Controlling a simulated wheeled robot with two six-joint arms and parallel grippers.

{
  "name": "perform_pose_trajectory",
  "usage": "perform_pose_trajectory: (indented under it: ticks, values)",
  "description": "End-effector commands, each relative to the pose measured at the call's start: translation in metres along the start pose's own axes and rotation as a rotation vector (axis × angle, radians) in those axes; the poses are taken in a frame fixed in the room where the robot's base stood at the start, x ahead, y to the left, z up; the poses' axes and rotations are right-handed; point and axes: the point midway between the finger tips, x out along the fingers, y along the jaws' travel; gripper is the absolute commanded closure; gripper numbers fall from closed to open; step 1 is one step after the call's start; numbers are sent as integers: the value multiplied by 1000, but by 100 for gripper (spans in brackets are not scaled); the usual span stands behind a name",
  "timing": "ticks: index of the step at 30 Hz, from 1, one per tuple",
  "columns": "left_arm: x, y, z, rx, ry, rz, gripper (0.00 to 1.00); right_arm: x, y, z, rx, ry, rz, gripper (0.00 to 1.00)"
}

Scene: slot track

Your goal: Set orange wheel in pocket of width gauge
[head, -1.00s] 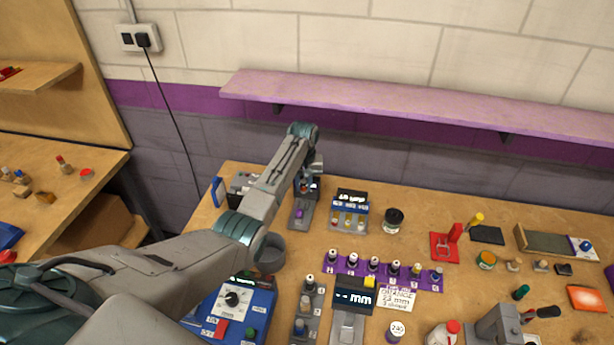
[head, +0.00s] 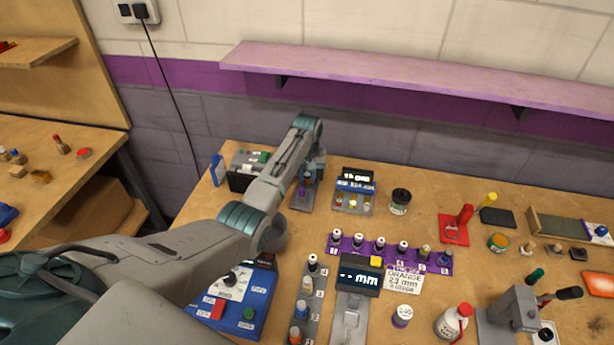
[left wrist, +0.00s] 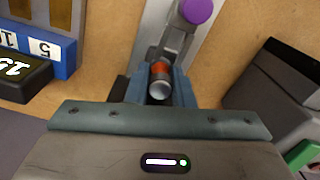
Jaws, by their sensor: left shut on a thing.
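My left gripper (left wrist: 160,84) is shut on a small cylindrical piece, the orange wheel (left wrist: 161,69), with an orange band and a pale metallic end. In the head view my left gripper (head: 312,166) is at the back of the bench, over a grey fixture (head: 302,198) with a purple knob. The wheel is mostly hidden there, and I cannot tell whether it still touches the fixture. The width gauge (head: 349,318) stands at the front middle, with a grey bed and a dark display reading "-- mm". Its pocket is hard to make out. My right gripper is not in view.
A purple rack (head: 391,254) with several pegs stands behind the gauge, a grey peg rack (head: 309,300) to its left. A blue control box (head: 243,309) is further left. A blue display stand (head: 355,190) is right of the gripper. A white card (head: 404,281) reads "ORANGE 23 mm".

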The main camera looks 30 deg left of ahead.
Motion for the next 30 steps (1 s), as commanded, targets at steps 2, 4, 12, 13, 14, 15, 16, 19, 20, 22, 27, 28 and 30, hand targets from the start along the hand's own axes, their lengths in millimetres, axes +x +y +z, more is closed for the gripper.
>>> perform_pose_trajectory:
  ticks: [2, 4, 12, 13, 14, 15, 16, 19, 20, 22, 27, 28, 30]
  values:
    - [3, 0, 2, 1, -5, -3, 100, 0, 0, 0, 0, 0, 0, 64]
    - [4, -1, 2, 1, -6, -3, 100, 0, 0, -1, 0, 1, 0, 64]
    - [5, -1, 3, 1, -10, -4, 65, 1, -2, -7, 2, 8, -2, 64]
    - [6, -1, 3, 1, -10, -4, 59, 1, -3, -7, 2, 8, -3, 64]
    - [6, -1, 3, 1, -10, -5, 53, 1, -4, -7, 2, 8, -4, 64]
    - [6, -1, 4, 1, -11, -5, 53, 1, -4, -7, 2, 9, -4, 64]
    - [6, -1, 4, 1, -11, -5, 53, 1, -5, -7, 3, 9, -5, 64]
    - [7, -1, 4, 1, -12, -5, 53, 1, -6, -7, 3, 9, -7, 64]
    - [7, -1, 4, 1, -12, -5, 53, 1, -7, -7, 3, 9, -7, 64]
    - [7, -1, 4, 2, -13, -6, 53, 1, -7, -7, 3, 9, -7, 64]
    - [-6, -1, 3, 1, -9, -4, 53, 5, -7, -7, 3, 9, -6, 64]
    - [-10, -1, 3, 1, -8, -4, 53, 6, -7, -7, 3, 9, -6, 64]
    - [-24, -1, 2, 1, -5, -3, 53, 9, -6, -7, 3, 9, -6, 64]
